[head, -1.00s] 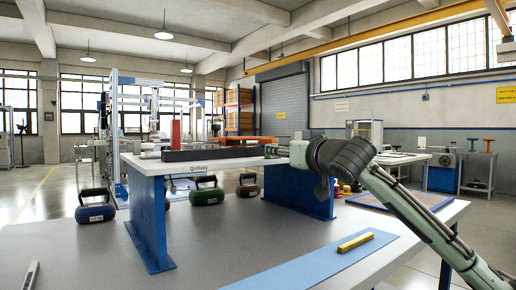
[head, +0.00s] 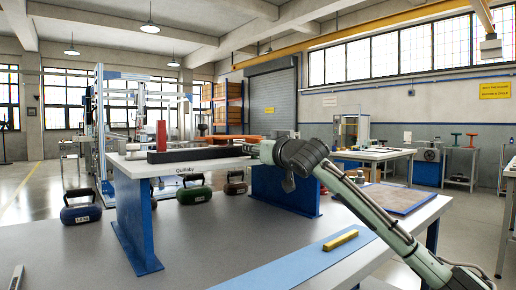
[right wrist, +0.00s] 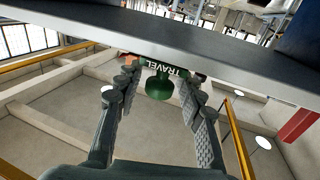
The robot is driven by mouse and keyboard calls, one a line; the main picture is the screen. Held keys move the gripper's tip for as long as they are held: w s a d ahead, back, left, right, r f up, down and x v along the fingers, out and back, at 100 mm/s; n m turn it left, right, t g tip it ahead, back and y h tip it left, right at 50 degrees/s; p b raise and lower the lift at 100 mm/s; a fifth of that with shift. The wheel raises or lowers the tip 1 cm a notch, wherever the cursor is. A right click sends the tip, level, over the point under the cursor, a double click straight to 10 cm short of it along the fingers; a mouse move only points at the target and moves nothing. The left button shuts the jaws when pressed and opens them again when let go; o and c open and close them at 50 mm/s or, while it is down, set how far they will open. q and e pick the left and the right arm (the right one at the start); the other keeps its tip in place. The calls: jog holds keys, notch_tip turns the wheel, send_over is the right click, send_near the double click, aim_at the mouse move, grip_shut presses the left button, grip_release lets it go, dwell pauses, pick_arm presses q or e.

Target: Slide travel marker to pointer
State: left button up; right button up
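The travel marker shows in the right wrist view as a green piece lettered TRAVEL with a round green knob (right wrist: 159,87), under the edge of a dark bar (right wrist: 200,62). My right gripper (right wrist: 160,78) has its fingers spread on either side of the knob, with gaps visible. In the head view my right arm reaches to the right end of the white raised board (head: 215,168), and the fingers and marker cannot be made out there. A red upright piece (head: 161,135) stands by the black bar (head: 200,154) on this board. I cannot identify the pointer. My left gripper is out of view.
Blue supports (head: 137,225) hold the board above the grey table. Kettlebell-like weights (head: 81,207) stand behind it. A yellow bar (head: 341,240) lies on a blue strip (head: 290,265) in front. The grey tabletop between support and strip is clear.

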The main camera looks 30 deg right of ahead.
grip_shut()
jog(key=d, duration=0.2)
jog(key=d+p, duration=0.1)
jog(key=d, duration=0.4)
jog(key=shift+w+d, duration=0.1)
jog(key=shift+w, duration=0.15)
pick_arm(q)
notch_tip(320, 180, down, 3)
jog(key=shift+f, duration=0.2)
pick_arm(e)
jog(key=shift+o, duration=1.6)
grip_release()
